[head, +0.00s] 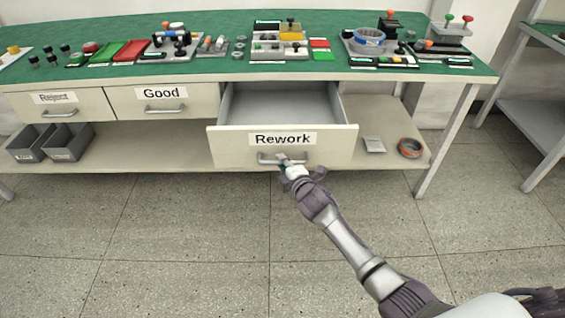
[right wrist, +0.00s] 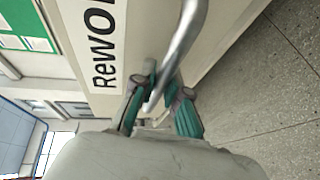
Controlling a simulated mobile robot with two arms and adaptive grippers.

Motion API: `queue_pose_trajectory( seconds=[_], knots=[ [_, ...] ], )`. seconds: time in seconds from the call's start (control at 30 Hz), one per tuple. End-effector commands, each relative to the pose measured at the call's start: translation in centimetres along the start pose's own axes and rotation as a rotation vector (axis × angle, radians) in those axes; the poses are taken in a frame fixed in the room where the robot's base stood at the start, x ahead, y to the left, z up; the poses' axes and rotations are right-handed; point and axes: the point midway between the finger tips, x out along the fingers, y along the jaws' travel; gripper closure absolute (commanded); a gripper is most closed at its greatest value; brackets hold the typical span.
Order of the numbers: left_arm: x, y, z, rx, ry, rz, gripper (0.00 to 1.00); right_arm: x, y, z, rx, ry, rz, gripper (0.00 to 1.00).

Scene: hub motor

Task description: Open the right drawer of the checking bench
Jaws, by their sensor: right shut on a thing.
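The right drawer (head: 228,142), labelled "Rework", stands pulled out from the checking bench (head: 400,76), and its grey inside shows empty where visible. Its metal bar handle (head: 266,161) is on the front, below the label. In the right wrist view the handle (right wrist: 181,45) runs between the teal fingers of the gripper (right wrist: 160,108), beside the drawer front. My left gripper is not in view.
The "Good" drawer (head: 190,102) and "Reject" drawer (head: 83,109) are closed. Grey bins (head: 68,142) and an orange-grey ring (head: 410,148) lie on the lower shelf. Parts and fixtures cover the green bench top. The tiled floor (head: 180,240) in front is clear.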

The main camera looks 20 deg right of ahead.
Motion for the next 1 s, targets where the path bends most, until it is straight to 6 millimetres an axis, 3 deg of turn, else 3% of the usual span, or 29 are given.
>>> queue_pose_trajectory(
  seconds=[0.23, 0.27, 0.4, 0.77, 1.0],
  knots=[
    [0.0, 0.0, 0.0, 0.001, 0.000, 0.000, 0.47, 0.0, 0.0, 0.1, 0.000, -0.001, 0.000, 1.00],
    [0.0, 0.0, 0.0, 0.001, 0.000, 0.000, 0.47, 0.0, 0.0, 0.1, 0.000, -0.001, 0.000, 0.82],
    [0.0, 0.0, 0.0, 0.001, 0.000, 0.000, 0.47, 0.0, 0.0, 0.1, 0.000, -0.001, 0.000, 0.61],
    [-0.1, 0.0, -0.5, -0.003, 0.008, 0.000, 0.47, -0.4, 0.0, 0.0, 0.000, 0.000, 0.000, 0.61],
    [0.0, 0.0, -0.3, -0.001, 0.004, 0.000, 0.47, -4.1, -0.2, 0.1, -0.002, 0.001, -0.002, 0.61]
  ],
)
